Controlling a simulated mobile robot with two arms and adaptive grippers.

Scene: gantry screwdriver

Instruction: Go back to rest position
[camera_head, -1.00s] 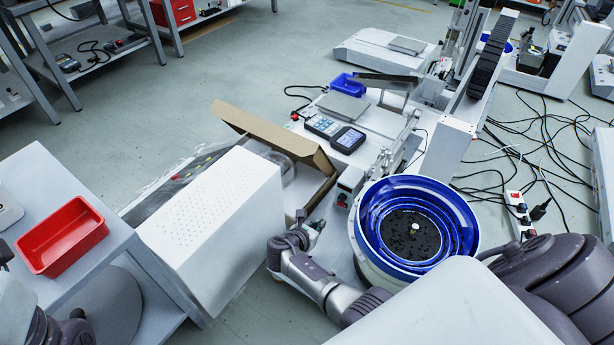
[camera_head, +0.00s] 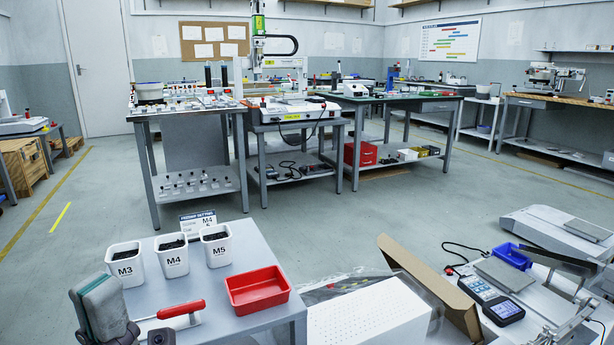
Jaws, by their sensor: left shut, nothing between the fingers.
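My left gripper (camera_head: 92,290) is at the lower left, in front of the near grey table (camera_head: 225,315). It is shut and empty, with its grey finger pad pointing up. Its lower part is cut off by the bottom edge. Beside it, to the right, a red handle (camera_head: 181,309) shows over the table. My right gripper is out of view.
White bins M3 (camera_head: 126,269), M4 (camera_head: 174,262) and M5 (camera_head: 216,250) and a red tray (camera_head: 258,290) stand on the near table. A white perforated box (camera_head: 370,322) and an open cardboard box (camera_head: 425,285) are to the right. Open floor (camera_head: 330,215) lies beyond.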

